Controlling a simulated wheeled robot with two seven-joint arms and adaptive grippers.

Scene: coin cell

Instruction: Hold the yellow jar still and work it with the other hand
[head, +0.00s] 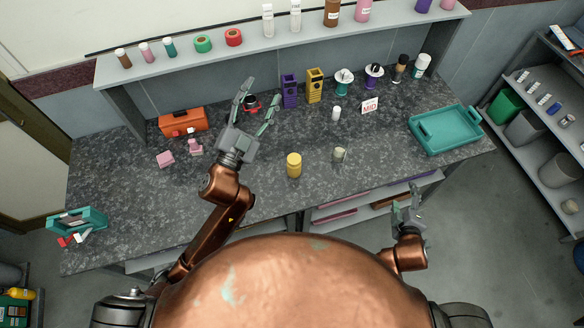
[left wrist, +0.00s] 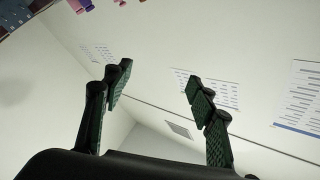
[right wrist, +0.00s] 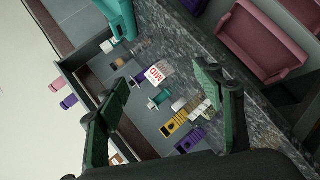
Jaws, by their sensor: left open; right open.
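The yellow jar (head: 294,165) stands upright on the dark speckled counter (head: 250,190), near its front edge in the middle. My left gripper (head: 258,105) is open and empty, raised over the counter to the left of the jar and apart from it. My right gripper (head: 408,212) is open and empty, in front of the counter at the right, well away from the jar. The right wrist view shows its spread fingers (right wrist: 155,90).
A small pale jar (head: 340,154) stands right of the yellow jar. Behind are a white bottle (head: 336,113), a MID sign (head: 370,106), a yellow holder (head: 314,86) and a purple holder (head: 290,91). A teal tray (head: 444,142) lies right; an orange toolbox (head: 182,122) stands left.

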